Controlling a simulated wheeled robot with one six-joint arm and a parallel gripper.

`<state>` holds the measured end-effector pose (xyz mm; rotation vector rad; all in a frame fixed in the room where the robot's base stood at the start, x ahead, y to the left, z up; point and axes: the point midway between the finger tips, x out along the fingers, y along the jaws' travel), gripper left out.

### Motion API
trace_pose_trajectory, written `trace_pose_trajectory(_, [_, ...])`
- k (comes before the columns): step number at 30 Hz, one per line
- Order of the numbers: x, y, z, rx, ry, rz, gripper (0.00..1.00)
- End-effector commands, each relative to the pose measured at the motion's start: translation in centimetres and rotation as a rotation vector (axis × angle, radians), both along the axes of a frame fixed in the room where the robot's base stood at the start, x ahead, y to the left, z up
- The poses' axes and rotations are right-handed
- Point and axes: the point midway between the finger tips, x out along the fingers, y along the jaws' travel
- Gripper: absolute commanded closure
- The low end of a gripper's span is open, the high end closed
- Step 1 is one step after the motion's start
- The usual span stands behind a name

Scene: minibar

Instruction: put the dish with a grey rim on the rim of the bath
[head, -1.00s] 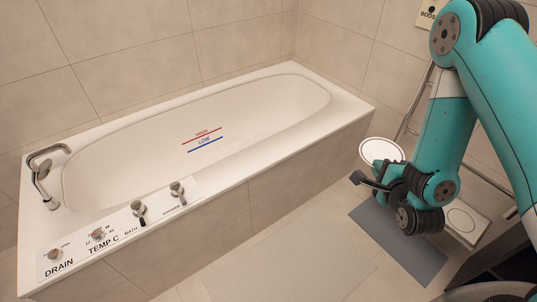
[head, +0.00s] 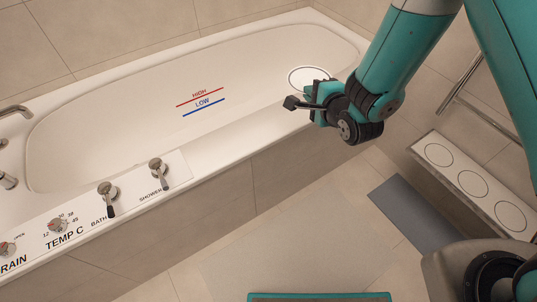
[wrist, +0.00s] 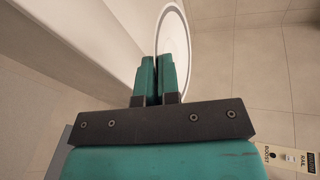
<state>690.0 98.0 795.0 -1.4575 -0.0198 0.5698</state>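The dish (head: 309,77) is white and round with a dark grey rim line. In the head view it is at my gripper (head: 312,106), over or near the far right part of the bath's front rim (head: 258,126). In the wrist view the dish (wrist: 174,45) is seen almost edge-on at the tips of the teal fingers (wrist: 157,75). The fingers are close together and appear shut on its edge. Part of the dish is hidden behind the gripper. I cannot tell whether it touches the rim.
A bench (head: 456,187) with several ringed circles stands on the right, a metal rail (head: 462,85) behind it. A grey mat (head: 415,214) lies on the floor. Bath and shower taps (head: 157,172) stand on the left part of the front rim. The rim's middle is clear.

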Motion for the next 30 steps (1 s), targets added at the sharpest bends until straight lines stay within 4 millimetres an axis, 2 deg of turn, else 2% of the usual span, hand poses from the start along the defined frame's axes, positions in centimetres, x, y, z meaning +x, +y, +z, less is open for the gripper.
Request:
trace_pose_trajectory(1, [0.0, 2.6, -1.7, 0.006, -0.006, 0.048, 1.00])
trace_pose_trajectory(3, [-0.1, 5.2, -2.1, 0.006, -0.001, 0.098, 1.00])
trace_pose_trajectory(6, [-0.4, 8.0, -2.2, 0.004, 0.004, 0.151, 1.00])
trace_pose_trajectory(9, [-0.7, 9.5, -2.3, 0.003, 0.009, 0.181, 1.00])
trace_pose_trajectory(13, [-0.8, 10.0, -3.8, 0.001, 0.014, 0.192, 1.00])
trace_pose_trajectory(24, [-0.9, 9.9, -14.1, 0.001, 0.015, 0.190, 1.00])
trace_pose_trajectory(27, [-0.9, 9.9, -16.1, 0.002, 0.013, 0.191, 1.00])
trace_pose_trajectory(30, [-0.8, 10.0, -17.3, 0.003, 0.012, 0.190, 1.00])
